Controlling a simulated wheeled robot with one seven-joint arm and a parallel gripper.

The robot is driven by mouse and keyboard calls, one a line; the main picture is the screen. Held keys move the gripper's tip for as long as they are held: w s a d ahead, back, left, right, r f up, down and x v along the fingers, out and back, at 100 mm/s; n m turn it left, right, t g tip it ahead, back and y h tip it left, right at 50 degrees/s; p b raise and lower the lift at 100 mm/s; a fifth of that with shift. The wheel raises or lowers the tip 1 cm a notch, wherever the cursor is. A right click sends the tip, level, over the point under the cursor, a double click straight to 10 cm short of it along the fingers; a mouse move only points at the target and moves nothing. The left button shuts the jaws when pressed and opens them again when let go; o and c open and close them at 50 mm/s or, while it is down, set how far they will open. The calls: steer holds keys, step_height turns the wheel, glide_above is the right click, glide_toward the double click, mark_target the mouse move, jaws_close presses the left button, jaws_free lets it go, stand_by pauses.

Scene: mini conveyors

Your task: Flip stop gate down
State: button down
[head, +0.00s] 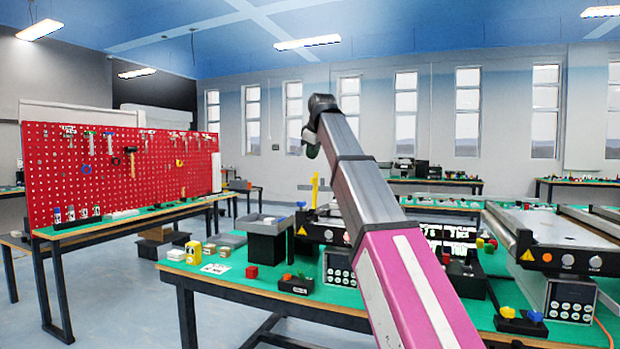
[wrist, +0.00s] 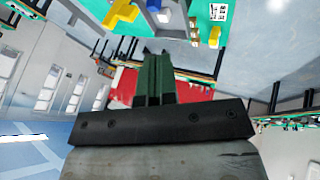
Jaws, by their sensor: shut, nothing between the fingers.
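A yellow piece (wrist: 121,14), probably the same gate, shows at the top of the wrist view, beside a blue part. My gripper (wrist: 155,56) has its dark green fingers together and holds nothing. In the head view my gripper (head: 312,150) is small and mostly hidden behind my arm, appearing above the yellow piece and apart from it.
A second conveyor (head: 560,230) stands at right. A red pegboard (head: 90,165) with tools stands at left. The air around my gripper looks clear.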

steer(key=shift+f, duration=0.1)
steer(key=w+f, duration=0.9)
steer(key=shift+a, duration=0.2)
stand_by(0.3)
steer(key=shift+w+r, duration=0.1)
